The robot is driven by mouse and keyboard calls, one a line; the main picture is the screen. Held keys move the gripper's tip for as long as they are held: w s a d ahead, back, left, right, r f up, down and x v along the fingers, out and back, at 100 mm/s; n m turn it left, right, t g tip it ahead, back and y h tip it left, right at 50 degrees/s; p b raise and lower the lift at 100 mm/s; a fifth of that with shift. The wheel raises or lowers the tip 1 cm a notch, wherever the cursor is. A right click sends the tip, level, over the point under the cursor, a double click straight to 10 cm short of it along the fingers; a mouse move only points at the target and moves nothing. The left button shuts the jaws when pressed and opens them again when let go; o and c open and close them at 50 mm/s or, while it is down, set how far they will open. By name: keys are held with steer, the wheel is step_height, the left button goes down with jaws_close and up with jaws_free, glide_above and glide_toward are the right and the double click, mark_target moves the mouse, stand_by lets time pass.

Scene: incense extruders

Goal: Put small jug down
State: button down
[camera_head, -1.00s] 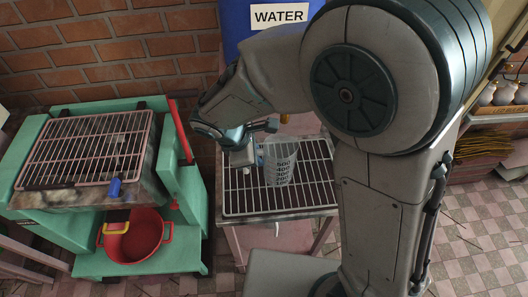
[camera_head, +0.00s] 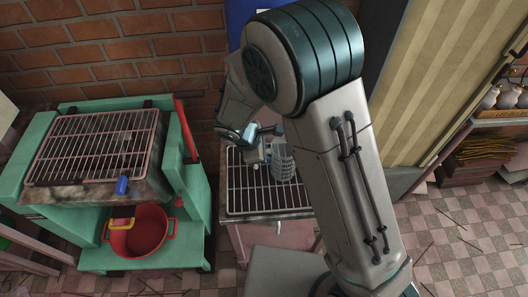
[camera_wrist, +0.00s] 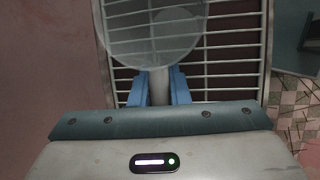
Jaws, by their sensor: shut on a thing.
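The small jug (camera_head: 283,163) is a clear measuring jug with dark markings, upright over the wire rack (camera_head: 240,196) of the small table by the wall. My gripper (camera_head: 265,150) is at the jug's left side and shut on it. In the wrist view the two blue fingers (camera_wrist: 160,92) close around the jug's handle, and the round clear jug (camera_wrist: 150,40) shows beyond them above the rack bars. I cannot tell whether the jug's base touches the rack.
A blue water container (camera_head: 240,18) is behind my arm. The rack's front left is clear.

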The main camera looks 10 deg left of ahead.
steer(key=shift+f, duration=0.1)
steer(key=shift+f, duration=0.2)
steer(key=c, duration=1.4)
jaws_free()
steer(key=shift+r, duration=0.15)
steer(key=shift+r, duration=0.1)
steer(key=shift+r, duration=0.2)
steer(key=b+v, duration=0.1)
steer(key=v, duration=1)
steer(key=shift+s+a+r, duration=0.15)
steer(key=shift+a+r, duration=0.05)
steer(key=shift+r, duration=0.1)
